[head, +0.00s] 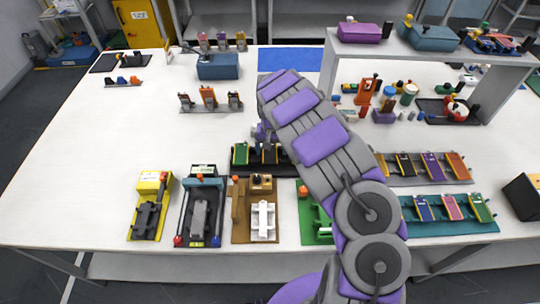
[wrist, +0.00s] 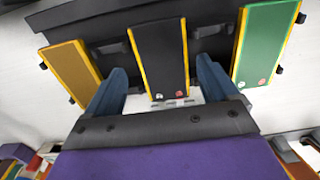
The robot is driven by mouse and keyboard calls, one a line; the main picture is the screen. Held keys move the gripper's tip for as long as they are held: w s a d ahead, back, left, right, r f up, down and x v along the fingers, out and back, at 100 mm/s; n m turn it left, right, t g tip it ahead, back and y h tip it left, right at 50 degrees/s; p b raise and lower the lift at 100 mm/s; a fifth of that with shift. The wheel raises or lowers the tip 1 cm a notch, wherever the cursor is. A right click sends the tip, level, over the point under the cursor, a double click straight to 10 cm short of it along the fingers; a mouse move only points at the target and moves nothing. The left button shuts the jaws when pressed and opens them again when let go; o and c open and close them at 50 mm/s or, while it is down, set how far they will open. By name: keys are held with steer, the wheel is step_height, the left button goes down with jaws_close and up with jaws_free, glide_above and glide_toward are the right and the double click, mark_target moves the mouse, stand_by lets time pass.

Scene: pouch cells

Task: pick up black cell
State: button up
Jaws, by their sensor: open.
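The black cell (wrist: 158,52) is a flat dark plate with yellow side edges, leaning in a dark rack in the middle of the wrist view. A brown-gold cell (wrist: 72,70) stands to its left and a green cell (wrist: 264,42) to its right. My gripper (wrist: 161,66) is open, with one blue-grey finger on each side of the black cell's lower part and visible gaps to both sides. In the head view the dark rack (head: 265,171) sits mid-table with the green cell (head: 240,153) at its left; my arm partly hides the gripper and rack.
Yellow (head: 150,205), dark blue (head: 202,205) and brown (head: 240,215) fixtures stand along the front edge. More cell racks (head: 440,182) lie to the right, near a grey shelf (head: 425,50). The table's left part is largely clear.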

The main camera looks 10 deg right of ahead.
steer(key=shift+d, duration=0.1)
steer(key=shift+a, duration=0.45)
steer(key=shift+c, duration=1.1)
steer(key=shift+a, duration=0.3)
steer(key=c, duration=0.3)
steer(key=shift+d, duration=0.55)
steer(key=c, duration=0.6)
